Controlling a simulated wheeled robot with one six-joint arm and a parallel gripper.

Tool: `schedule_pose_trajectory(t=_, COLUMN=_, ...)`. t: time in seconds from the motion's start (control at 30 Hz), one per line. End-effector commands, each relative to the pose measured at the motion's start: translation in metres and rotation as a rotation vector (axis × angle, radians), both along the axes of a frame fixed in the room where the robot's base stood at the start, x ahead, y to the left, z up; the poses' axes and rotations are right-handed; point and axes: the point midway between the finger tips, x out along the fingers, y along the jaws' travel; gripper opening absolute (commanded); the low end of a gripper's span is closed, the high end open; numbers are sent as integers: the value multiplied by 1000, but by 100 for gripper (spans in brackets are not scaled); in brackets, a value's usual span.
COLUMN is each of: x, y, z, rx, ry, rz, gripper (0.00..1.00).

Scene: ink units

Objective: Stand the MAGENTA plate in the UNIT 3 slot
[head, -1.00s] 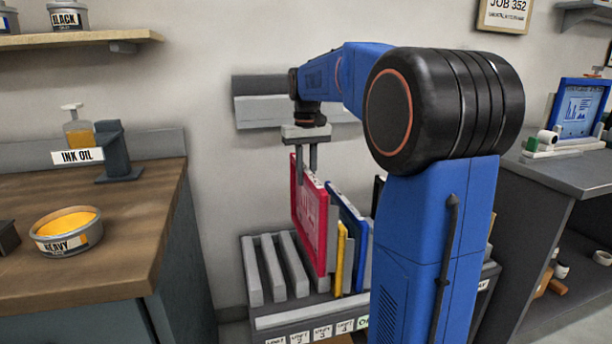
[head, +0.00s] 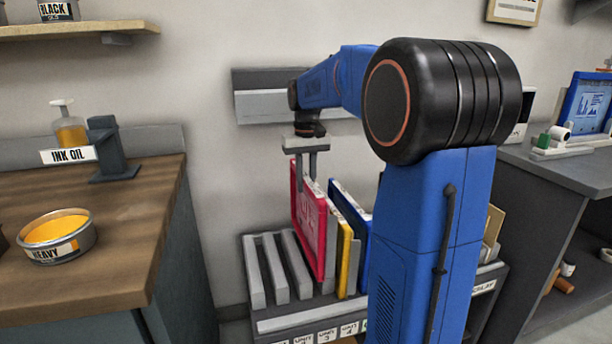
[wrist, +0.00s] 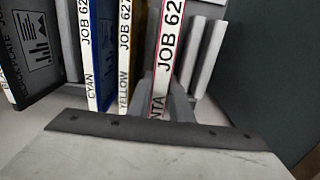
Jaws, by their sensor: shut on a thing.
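The magenta plate (head: 309,225) stands upright, with its white edge strip (wrist: 166,60) facing the wrist camera. My gripper (head: 306,176) is shut on its upper edge from above. The fingers also show on either side of the strip in the wrist view (wrist: 165,98). The plate's lower part is at the grey rack (head: 290,318), left of the yellow plate (head: 346,260) and right of several bare dividers. I cannot tell whether its bottom is seated in a slot. The UNIT 3 label (head: 326,336) is on the rack's front, near the bottom edge of the head view.
The blue-framed cyan plate (head: 350,212) stands right of the yellow one; its label shows in the wrist view (wrist: 92,70). A dark plate (wrist: 35,50) is farther left there. The wooden bench (head: 140,225) is left of the rack. My arm hides the rack's right part.

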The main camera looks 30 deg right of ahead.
Motion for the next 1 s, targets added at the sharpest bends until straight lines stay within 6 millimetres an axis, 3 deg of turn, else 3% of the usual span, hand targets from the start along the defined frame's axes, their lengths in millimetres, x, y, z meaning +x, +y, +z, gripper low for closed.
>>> schedule_pose_trajectory(t=1.0, x=0, y=0, z=-79, rx=0, ry=-1, rz=0, gripper=0)
